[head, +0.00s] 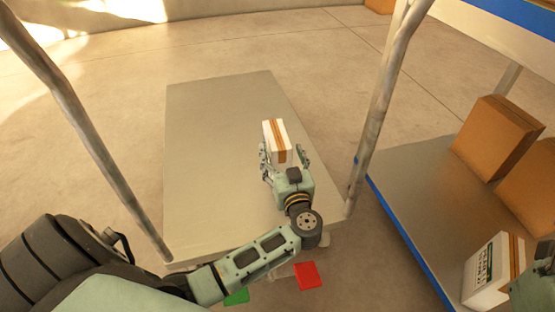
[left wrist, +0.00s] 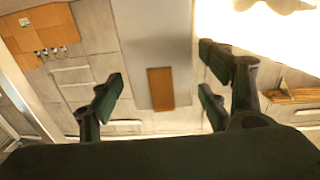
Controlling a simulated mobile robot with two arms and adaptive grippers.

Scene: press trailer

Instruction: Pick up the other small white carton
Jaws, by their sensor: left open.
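A small white carton with an orange-brown stripe (head: 275,142) is over the grey platform in the head view. My left gripper (head: 285,158) is open, with its fingers on either side of the carton's near end. In the left wrist view the carton's shaded face (left wrist: 130,30) with its brown stripe fills the space between the open fingers. I cannot tell whether the fingers touch it, or whether it rests on the platform. A second white carton with an orange stripe (head: 486,272) stands on the right-hand shelf, partly cut off by a dark green part.
The grey platform (head: 215,180) is otherwise bare, with metal posts (head: 377,110) beside it. Brown boxes (head: 497,137) stand on the blue-edged shelf (head: 410,180) at right. Red (head: 308,275) and green (head: 237,297) pieces show below my left arm.

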